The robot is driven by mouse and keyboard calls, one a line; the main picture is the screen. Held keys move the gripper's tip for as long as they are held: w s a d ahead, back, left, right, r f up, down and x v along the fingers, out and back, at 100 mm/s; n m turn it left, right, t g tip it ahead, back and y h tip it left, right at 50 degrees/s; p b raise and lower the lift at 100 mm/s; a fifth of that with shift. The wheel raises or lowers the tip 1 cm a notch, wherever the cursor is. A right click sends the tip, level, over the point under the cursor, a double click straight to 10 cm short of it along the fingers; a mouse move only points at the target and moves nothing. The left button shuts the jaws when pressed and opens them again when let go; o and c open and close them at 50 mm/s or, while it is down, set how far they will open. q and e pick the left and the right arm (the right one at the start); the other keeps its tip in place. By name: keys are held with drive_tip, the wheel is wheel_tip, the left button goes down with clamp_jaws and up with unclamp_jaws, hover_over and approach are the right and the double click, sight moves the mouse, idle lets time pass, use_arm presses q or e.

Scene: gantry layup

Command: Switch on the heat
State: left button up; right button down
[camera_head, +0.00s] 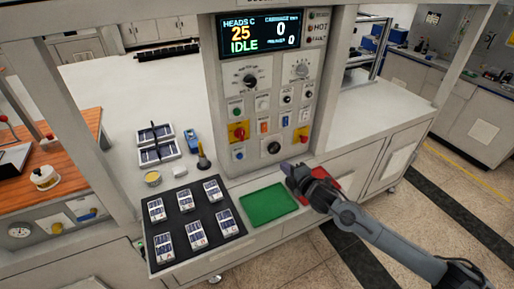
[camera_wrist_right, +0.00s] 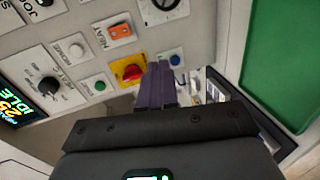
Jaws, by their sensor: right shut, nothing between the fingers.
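The heat switch (camera_head: 264,126) is a small orange rocker low on the upright control panel (camera_head: 217,75). It also shows in the right wrist view (camera_wrist_right: 121,31), with a label reading HEAT beside it; its rocker position is too small to tell. The display (camera_head: 259,34) reads heads 25, carriage 0 and IDLE. My right gripper (camera_head: 287,168) is shut and empty, in front of the panel's lower part and below the switch. In the right wrist view its closed purple fingers (camera_wrist_right: 160,84) show beside the red knob, apart from the heat switch. My left gripper is not in view.
A red knob on a yellow plate (camera_head: 239,132) and a blue button (camera_head: 238,154) are left of the switch. A green tray (camera_head: 270,204) and a partly hidden red tray (camera_head: 327,176) lie below. A black mat (camera_head: 178,215) holds several white-framed modules.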

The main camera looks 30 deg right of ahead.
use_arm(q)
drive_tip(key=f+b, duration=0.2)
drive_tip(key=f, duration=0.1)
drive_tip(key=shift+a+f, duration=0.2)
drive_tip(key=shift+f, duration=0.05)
use_arm(e)
drive_tip(key=shift+t+h, duration=0.3)
drive_tip(key=shift+t, duration=0.4)
drive_tip(key=r, duration=0.1)
drive_tip(key=w+d+r, duration=0.1)
drive_tip(key=r, duration=0.1)
drive_tip(key=w+d+r, duration=0.1)
drive_tip(key=shift+w+r, duration=0.2)
drive_tip(key=shift+r, duration=0.05)
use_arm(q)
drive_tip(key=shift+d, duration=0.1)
use_arm(e)
approach(265, 132)
drive_tip(key=w, duration=0.6)
drive_tip(key=shift+w+d+f, duration=0.2)
drive_tip(key=shift+w+d, duration=0.15)
drive_tip(key=shift+d, duration=0.05)
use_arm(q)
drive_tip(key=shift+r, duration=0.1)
use_arm(e)
drive_tip(key=shift+f, duration=0.1)
